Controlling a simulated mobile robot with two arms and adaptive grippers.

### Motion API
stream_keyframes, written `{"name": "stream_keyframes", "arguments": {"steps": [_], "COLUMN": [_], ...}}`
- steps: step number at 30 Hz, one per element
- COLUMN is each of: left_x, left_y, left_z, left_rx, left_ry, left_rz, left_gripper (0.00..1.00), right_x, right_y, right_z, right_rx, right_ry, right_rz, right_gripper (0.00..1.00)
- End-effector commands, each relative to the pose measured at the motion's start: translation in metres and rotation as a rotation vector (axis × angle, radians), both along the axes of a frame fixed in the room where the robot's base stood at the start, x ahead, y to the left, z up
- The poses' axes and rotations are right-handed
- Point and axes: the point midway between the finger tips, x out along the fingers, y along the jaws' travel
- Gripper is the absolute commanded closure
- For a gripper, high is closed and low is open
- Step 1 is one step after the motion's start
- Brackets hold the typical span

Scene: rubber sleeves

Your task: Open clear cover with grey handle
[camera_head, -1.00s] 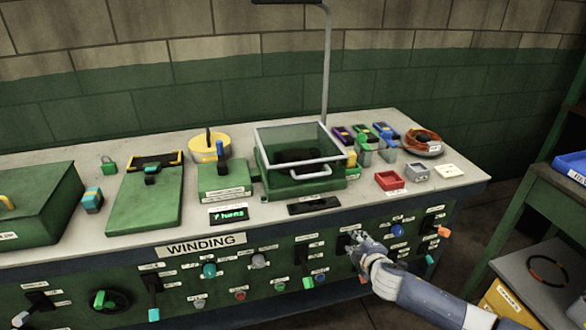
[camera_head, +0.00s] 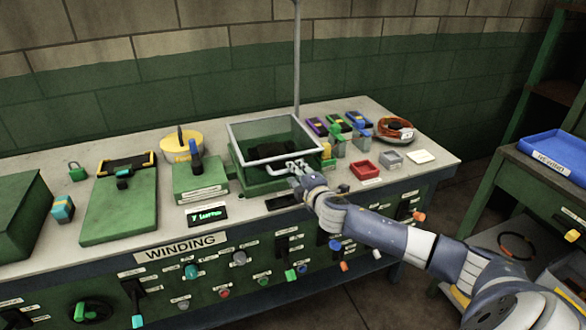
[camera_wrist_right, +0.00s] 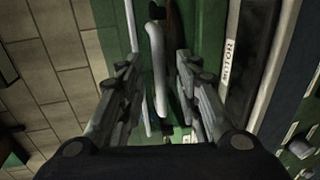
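The clear cover (camera_head: 275,131) with a pale grey frame sits on a green box (camera_head: 252,184) on the bench; it looks closed. Its grey handle (camera_head: 262,152) is on the front side. My right gripper (camera_head: 296,168) is at the handle's right end, just in front of the cover. In the right wrist view the handle (camera_wrist_right: 157,55) extends between the two spread fingers of my right gripper (camera_wrist_right: 158,105), with gaps on both sides. Contact with the fingers is not visible. My left gripper is not in view.
The bench (camera_head: 230,228) front carries several knobs and levers. A red tray (camera_head: 365,170) and a grey tray (camera_head: 391,158) lie right of the cover. A green box with a blue handle (camera_head: 198,180) stands to its left. A thin pole (camera_head: 297,60) rises behind it.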

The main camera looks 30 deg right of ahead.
Motion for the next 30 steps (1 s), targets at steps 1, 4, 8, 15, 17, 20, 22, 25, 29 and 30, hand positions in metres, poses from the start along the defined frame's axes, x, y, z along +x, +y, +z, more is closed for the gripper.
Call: {"name": "stream_keyframes", "arguments": {"steps": [1, 4, 8, 15, 17, 20, 22, 25, 29, 30], "left_x": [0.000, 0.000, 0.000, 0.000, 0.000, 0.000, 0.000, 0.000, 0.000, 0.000], "left_y": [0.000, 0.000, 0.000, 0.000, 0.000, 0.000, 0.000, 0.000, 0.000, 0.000], "left_z": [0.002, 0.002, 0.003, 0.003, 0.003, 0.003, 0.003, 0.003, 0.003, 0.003], "left_rx": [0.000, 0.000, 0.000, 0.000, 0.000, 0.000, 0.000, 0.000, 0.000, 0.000], "left_ry": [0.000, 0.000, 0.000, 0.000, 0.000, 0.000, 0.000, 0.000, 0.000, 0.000], "left_rz": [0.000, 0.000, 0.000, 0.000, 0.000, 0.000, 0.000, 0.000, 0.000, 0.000], "left_gripper": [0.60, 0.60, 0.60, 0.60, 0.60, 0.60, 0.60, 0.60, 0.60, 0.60], "right_x": [0.007, 0.017, 0.026, 0.032, 0.032, 0.032, 0.032, 0.032, 0.032, 0.032], "right_y": [-0.001, -0.004, -0.006, -0.007, -0.007, -0.007, -0.007, -0.007, -0.007, -0.007], "right_z": [0.000, -0.003, -0.005, -0.007, -0.007, -0.007, -0.007, -0.007, -0.007, -0.007], "right_rx": [0.001, -0.001, 0.000, -0.001, -0.001, -0.001, -0.001, -0.001, -0.001, -0.001], "right_ry": [-0.001, -0.001, 0.000, 0.000, 0.000, 0.000, 0.000, 0.000, 0.001, 0.001], "right_rz": [-0.001, -0.002, 0.000, 0.000, 0.000, 0.000, 0.000, 0.000, 0.000, 0.000], "right_gripper": [0.69, 0.69, 0.69, 0.69, 0.69, 0.69, 0.75, 0.98, 1.00, 1.00]}}
